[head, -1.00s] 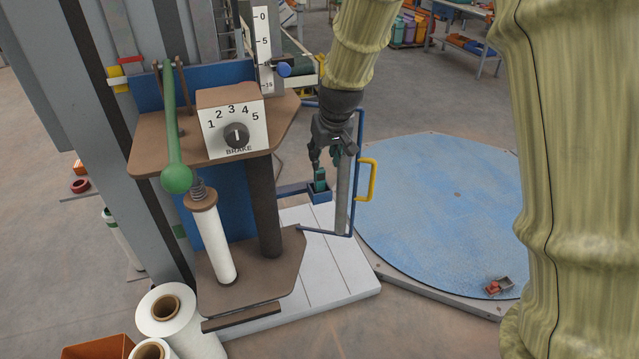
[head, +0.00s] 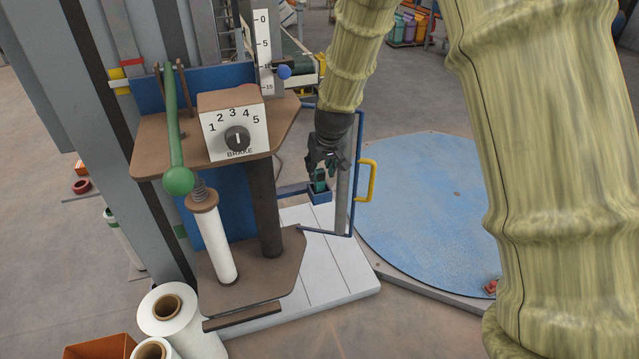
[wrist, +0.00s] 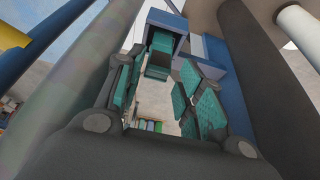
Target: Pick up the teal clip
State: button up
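The teal clip (head: 319,186) stands in a small blue holder (head: 320,197) beside the post of the blue frame. My gripper (head: 325,173) is just above the clip, pointing down, and partly covers it in the head view. In the wrist view the clip (wrist: 159,55) shows near the fingertips, with the blue holder (wrist: 217,62) around and beyond it. My gripper (wrist: 158,82) is open there, its teal-padded fingers apart on the left and right. I cannot tell whether the fingers touch the clip.
A yellow handle (head: 366,180) and the blue frame (head: 351,225) stand close to the right of my gripper. The brown brake stand (head: 160,150) with its green lever (head: 174,130) is on the left. A blue turntable (head: 425,220) lies to the right.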

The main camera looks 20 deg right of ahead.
aim_at(321, 172)
jog(key=shift+p+x, duration=0.4)
jog(key=shift+x, duration=1.95)
jog(key=shift+d, duration=0.15)
jog(key=c, duration=0.8)
